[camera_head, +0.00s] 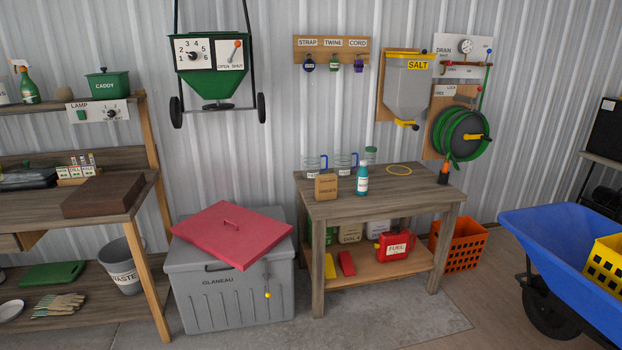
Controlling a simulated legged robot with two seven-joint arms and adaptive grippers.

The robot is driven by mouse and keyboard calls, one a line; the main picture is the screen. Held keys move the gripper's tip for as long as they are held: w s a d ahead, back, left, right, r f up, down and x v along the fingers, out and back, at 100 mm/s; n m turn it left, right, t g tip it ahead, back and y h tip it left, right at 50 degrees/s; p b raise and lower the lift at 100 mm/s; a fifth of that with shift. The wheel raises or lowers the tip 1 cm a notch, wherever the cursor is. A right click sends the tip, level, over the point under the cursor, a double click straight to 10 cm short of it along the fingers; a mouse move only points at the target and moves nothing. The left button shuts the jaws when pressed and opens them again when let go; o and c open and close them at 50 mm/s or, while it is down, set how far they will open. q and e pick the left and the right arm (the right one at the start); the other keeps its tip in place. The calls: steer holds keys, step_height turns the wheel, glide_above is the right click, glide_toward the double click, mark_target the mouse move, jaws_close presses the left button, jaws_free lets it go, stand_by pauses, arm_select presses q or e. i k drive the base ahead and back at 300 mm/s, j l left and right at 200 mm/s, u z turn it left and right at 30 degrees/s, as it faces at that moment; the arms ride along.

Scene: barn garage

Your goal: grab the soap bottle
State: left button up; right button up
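A teal bottle (362,181) with a white label stands upright on the wooden table (430,185). It looks like the soap bottle, but its label is too small to read. Clear measuring jugs (343,165) stand behind it to the left, and a brown box (326,187) stands to its left, apart from it. A green spray bottle (28,86) stands on the shelf at the far left. Neither of my grippers is in view.
A yellow ring (399,170) and a dark bottle with an orange top (444,173) are on the table's right part. A grey bin (235,305) with a red lid (225,238) stands left of the table. A blue wheelbarrow (560,250) is at the right.

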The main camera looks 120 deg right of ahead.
mark_target(363, 178)
steer(key=z, duration=4.2)
